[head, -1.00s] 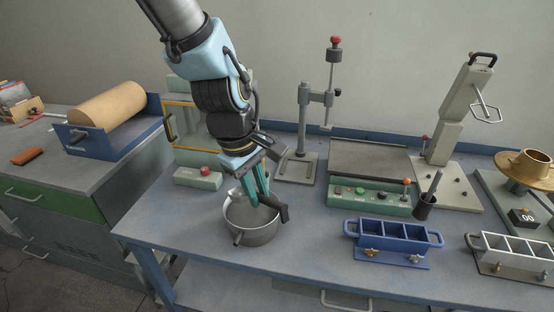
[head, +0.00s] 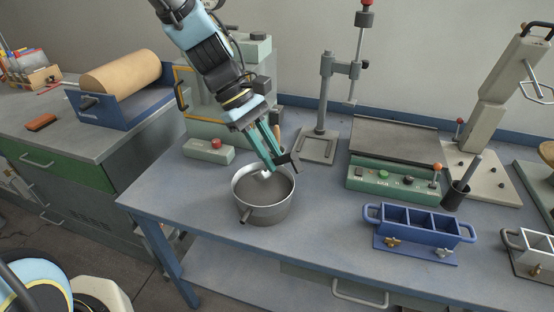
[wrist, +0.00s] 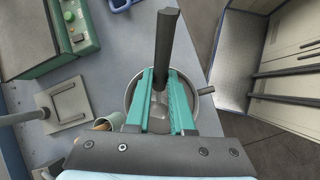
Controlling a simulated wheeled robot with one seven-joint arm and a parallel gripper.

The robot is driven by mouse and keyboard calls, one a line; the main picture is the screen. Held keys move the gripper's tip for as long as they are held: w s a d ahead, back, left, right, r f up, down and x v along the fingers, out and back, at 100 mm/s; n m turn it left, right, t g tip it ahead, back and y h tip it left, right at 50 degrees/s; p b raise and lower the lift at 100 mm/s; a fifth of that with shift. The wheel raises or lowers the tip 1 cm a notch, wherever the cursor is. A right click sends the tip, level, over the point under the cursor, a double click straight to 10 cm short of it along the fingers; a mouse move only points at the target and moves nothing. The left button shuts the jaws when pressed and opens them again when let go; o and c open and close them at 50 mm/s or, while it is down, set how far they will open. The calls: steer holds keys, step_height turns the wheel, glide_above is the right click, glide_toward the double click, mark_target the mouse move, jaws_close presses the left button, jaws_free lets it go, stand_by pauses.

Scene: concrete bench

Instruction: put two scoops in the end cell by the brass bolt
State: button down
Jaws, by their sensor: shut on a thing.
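My gripper (head: 268,148) is shut on the dark handle (wrist: 166,40) of a scoop. The scoop's bright metal bowl (head: 265,174) is at the far rim of a grey metal pot (head: 262,214), over its opening. What the scoop holds cannot be made out. In the wrist view the pot (wrist: 204,91) is partly hidden behind my fingers. A blue mould (head: 418,235) with a row of open cells stands at the right. A brass bolt (head: 391,243) is at its left front, and a greyer bolt (head: 443,253) at its right front. The cells look empty.
A pale mould (head: 515,240) is cut off at the right edge. A green control box (head: 395,182), a dark cup (head: 456,194) and a press stand (head: 318,148) stand behind. A tan rounded thing (wrist: 105,122) is beside the pot. Bench is clear between pot and blue mould.

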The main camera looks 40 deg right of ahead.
mark_target(270, 174)
steer(key=shift+g, duration=0.3)
steer(key=shift+w+f+b, duration=0.15)
steer(key=shift+f+b, duration=0.55)
steer(key=shift+f, duration=0.75)
steer(key=shift+w+f+b, duration=0.15)
steer(key=shift+f+b, duration=0.5)
steer(key=shift+f, duration=0.8)
